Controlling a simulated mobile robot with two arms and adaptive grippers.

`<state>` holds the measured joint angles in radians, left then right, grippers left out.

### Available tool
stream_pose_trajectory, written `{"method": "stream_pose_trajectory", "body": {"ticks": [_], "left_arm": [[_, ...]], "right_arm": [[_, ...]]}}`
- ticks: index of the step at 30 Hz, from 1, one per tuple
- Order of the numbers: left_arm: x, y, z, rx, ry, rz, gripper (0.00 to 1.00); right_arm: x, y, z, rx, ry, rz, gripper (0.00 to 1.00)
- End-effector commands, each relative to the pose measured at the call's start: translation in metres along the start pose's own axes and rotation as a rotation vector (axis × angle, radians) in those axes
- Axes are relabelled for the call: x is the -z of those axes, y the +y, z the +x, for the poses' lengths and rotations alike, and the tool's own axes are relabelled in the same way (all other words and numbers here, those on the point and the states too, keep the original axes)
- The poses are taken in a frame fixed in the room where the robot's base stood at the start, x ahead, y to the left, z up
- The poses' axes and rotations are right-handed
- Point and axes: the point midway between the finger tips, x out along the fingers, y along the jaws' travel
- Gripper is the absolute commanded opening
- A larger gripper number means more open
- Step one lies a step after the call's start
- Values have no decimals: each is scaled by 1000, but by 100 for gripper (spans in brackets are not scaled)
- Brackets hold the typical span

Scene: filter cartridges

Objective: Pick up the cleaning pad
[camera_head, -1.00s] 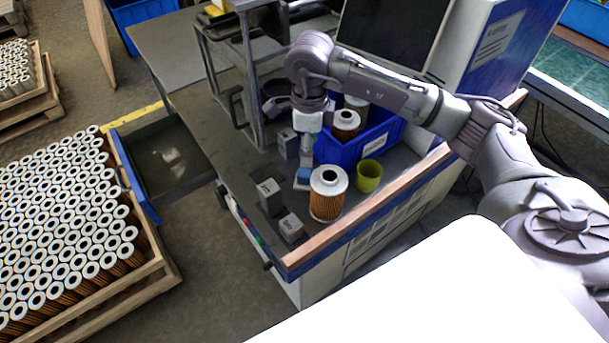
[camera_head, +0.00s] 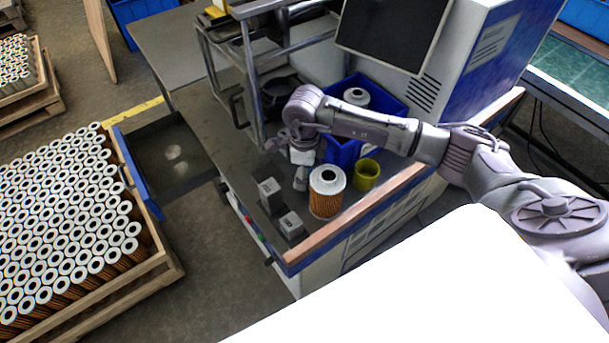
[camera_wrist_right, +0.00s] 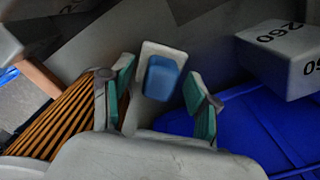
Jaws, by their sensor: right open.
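The cleaning pad (camera_wrist_right: 164,80) is a small blue block on a pale backing plate, lying on the grey worktop in the right wrist view. My right gripper (camera_wrist_right: 160,76) is open, with one green-lined finger on each side of the pad in that picture. I cannot tell whether the fingers touch it. In the head view my right gripper (camera_head: 300,182) points down at the worktop, left of the orange filter cartridge (camera_head: 327,196), and hides the pad. My left gripper is not in view.
A blue bin (camera_head: 343,153) holding cartridges stands close behind the gripper. A yellow-green cup (camera_head: 367,174) is right of the cartridge. Grey blocks (camera_head: 271,195) stand toward the front edge; another numbered block (camera_wrist_right: 285,58) is near the gripper in the wrist view.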

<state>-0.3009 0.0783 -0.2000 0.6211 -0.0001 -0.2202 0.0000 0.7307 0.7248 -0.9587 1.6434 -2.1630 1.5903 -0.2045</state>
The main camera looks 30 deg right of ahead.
Motion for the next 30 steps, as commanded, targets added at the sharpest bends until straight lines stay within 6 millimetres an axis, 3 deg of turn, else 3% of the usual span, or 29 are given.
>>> {"method": "stream_pose_trajectory", "body": {"ticks": [2, 12, 23, 30], "left_arm": [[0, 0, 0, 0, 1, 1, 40], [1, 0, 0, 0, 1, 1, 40], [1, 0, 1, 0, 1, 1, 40], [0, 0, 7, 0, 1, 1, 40]], "right_arm": [[0, 0, 0, 0, 0, 0, 55], [0, 0, -1, 0, -1, 0, 0], [-1, 0, -5, 0, -2, 0, 0], [-1, -1, -34, 4, -4, 0, 0]]}}
